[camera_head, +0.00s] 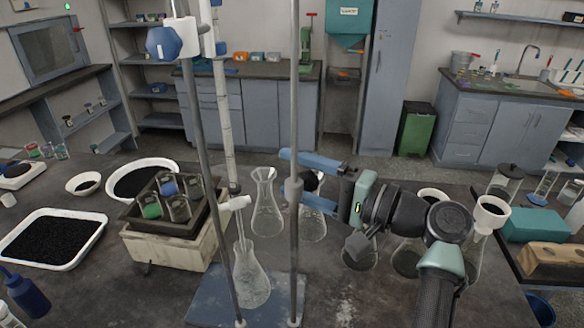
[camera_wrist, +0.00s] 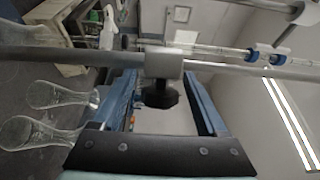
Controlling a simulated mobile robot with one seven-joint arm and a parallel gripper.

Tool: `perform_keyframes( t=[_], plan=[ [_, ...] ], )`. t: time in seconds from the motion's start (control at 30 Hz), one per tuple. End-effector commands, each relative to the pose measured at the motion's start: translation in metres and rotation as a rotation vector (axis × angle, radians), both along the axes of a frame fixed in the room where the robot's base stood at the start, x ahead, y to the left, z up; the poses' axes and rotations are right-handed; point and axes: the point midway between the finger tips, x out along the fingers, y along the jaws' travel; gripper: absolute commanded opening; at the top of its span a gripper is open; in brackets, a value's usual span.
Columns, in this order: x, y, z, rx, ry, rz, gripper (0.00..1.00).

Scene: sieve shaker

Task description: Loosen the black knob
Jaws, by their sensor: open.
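The black knob (camera_head: 311,182) sits on a grey clamp (camera_head: 293,190) on the right-hand upright rod of a stand. In the wrist view the black knob (camera_wrist: 160,97) shows below its grey collar (camera_wrist: 163,64). My gripper (camera_head: 300,178) has blue fingers and comes from the right. The fingers are open, one above and one below the knob in the head view. In the wrist view my gripper (camera_wrist: 160,80) has a finger on each side of the knob, with gaps on both sides. The lower finger partly covers the glassware behind it.
More flasks (camera_head: 267,205) stand close behind the rods. A second rod (camera_head: 207,150) and a glass column (camera_head: 222,100) rise to the left. A sieve box (camera_head: 165,247) is further left.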

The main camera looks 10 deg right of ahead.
Motion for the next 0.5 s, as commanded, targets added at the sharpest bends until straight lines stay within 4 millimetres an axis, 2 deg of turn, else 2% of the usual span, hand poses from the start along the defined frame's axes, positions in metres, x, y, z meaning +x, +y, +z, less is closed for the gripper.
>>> perform_keyframes(
  t=[0.4,0.5],
  plan=[
    [0.0065,0.0065,-0.0001,-0.001,0.0,-0.001,0.76],
    [0.0065,0.0064,-0.0001,-0.001,-0.001,-0.001,0.58]
  ],
)
